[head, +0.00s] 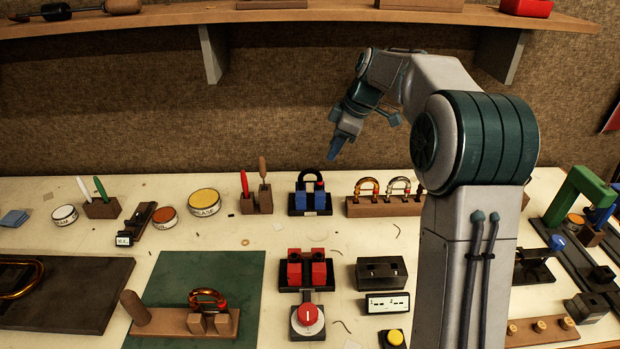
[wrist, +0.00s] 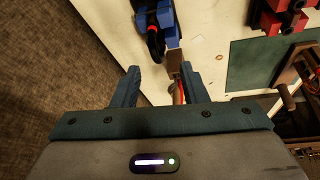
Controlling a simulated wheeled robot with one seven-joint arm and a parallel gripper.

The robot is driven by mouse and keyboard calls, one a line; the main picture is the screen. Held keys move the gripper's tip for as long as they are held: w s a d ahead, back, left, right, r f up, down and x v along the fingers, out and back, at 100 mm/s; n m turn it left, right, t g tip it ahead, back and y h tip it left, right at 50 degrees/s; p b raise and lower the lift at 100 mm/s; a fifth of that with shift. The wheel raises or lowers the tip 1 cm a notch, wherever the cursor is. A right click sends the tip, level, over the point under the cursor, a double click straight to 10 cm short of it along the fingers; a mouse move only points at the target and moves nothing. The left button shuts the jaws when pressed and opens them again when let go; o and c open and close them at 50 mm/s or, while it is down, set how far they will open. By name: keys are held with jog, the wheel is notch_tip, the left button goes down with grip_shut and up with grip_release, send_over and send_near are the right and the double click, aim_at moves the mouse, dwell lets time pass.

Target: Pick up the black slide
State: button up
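The black slide (head: 311,178) is a dark U-shaped piece standing upright in a blue holder (head: 298,198) at the middle back of the bench. In the wrist view the black slide (wrist: 153,40) shows at the top, beside the blue holder (wrist: 167,27), beyond the fingertips. My gripper (head: 335,150) is above and slightly right of the slide in the head view, apart from it. In the wrist view my gripper (wrist: 160,75) is open, with nothing seen held between its fingers.
A wooden block with red and brown-handled tools (head: 256,202) stands just left of the holder. A wooden rack (head: 384,206) with copper and silver slides stands close on its right. A red double clamp (head: 307,270) is in front. A shelf (head: 300,14) runs above.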

aim_at(317, 171)
jog(key=shift+n, duration=0.4)
jog(key=x, duration=0.5)
jog(key=w+x, duration=0.1)
jog(key=x, duration=0.2)
jog(key=shift+w+a+f+p, duration=0.2)
jog(key=shift+a+p, duration=0.1)
jog(key=shift+p, duration=0.1)
jog(key=shift+p+x, duration=0.75)
jog(key=shift+x, duration=1.95)
grip_shut()
